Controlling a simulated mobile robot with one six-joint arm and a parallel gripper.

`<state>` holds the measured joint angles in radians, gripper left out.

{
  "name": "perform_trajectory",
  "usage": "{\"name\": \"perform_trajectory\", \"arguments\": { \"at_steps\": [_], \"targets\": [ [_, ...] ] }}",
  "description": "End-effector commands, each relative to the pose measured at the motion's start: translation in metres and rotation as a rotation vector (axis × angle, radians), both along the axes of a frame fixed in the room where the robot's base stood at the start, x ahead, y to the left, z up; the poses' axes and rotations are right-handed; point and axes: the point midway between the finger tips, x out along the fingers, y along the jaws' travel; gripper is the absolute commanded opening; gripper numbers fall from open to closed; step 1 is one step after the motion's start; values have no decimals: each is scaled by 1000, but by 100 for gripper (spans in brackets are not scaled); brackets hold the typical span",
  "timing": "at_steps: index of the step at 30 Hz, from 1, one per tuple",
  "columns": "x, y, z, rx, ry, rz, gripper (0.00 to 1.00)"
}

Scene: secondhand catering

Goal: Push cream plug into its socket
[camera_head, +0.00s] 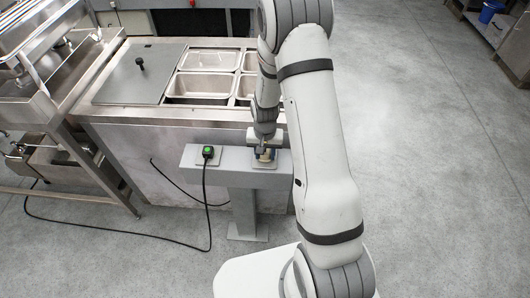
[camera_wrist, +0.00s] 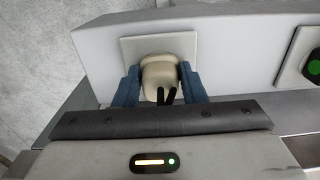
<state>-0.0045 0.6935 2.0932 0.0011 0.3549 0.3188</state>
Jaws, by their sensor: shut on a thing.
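The cream plug (camera_wrist: 160,74) is between the blue fingers of my gripper (camera_wrist: 161,84) in the wrist view. My gripper is shut on it. The plug is in front of a pale square socket plate (camera_wrist: 131,50) on the grey post's top beam. Its front end meets or nearly meets the plate; I cannot tell how deep it sits. Two dark prongs or cord pieces show at its near end. In the head view my gripper (camera_head: 266,151) is over the right-hand plate on the beam (camera_head: 230,161), and the plug is mostly hidden there.
A green-lit black plug (camera_head: 208,152) with a black cord sits on the left plate; its cord runs down to the floor. A steel counter (camera_head: 130,130) with several pans stands behind. A steel rack (camera_head: 40,80) is at the left.

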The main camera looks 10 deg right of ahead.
Motion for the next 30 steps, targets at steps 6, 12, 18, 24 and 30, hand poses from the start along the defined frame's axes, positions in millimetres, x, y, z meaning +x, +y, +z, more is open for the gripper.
{"name": "perform_trajectory", "arguments": {
  "at_steps": [6, 12, 18, 24, 30],
  "targets": [
    [0, 0, -4, 0, 0, 0, 40],
    [0, 0, -3, 0, 0, 0, 56],
    [0, 0, -3, 0, 0, 0, 63],
    [1, 0, 1, 0, -2, 0, 63],
    [1, 0, 28, 0, -5, 0, 63]
  ]
}}
